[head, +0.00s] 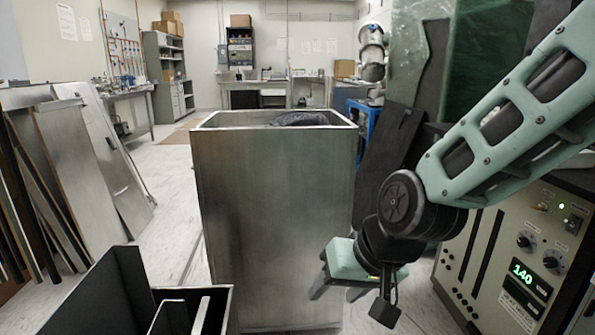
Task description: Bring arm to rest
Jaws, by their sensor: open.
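My gripper (338,292) hangs at the lower middle right of the head view, in front of the lower right part of a tall metal bin. It is open and I see nothing between its fingers. My green and black arm reaches in from the right edge and bends down at a black joint to the gripper.
The tall open metal bin (265,190) stands in the centre with a dark item (300,119) at its top. Panels (95,150) lean at left. An instrument box (500,265) reading 140 stands at right, below my arm. Floor shows left of the bin.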

